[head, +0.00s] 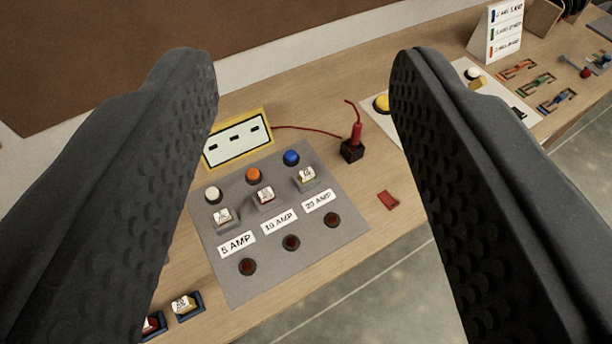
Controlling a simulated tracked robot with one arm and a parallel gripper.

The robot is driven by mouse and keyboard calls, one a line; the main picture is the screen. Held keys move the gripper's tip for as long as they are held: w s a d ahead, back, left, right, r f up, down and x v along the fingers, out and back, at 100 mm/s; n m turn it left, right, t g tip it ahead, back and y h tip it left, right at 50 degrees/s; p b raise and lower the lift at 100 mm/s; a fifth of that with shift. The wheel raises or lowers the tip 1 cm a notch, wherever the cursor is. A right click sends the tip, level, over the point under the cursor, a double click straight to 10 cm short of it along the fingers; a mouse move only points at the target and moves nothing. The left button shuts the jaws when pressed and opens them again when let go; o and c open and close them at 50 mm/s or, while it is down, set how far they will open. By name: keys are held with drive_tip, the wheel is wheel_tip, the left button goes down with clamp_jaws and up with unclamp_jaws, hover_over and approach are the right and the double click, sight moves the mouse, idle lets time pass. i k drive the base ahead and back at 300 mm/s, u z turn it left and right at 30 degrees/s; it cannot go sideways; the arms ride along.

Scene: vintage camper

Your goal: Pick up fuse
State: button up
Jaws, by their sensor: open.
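My gripper (302,75) is open and empty, its two dark textured fingers wide apart above the bench. Between them lies a grey panel (228,284) with labels 5 AMP, 10 AMP and 20 AMP. Small pale-topped pieces sit in grey holders under its white, orange and blue buttons; these may be fuses, such as the one above 20 AMP (306,176). Similar pieces sit in dark blue holders at lower left, one (183,304) in plain view and one partly hidden by the left finger. I cannot tell which piece is the task's fuse.
A red probe (356,132) stands in a black block, its cable running to a yellow-framed display (236,138). A small red piece (388,200) lies on the wooden bench (372,230). A white label stand (496,32) is at upper right. The bench's front edge runs diagonally.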

sight(307, 175)
drive_tip(key=k, duration=1.2)
drive_tip(key=z, duration=0.65)
drive_tip(key=i, duration=1.6)
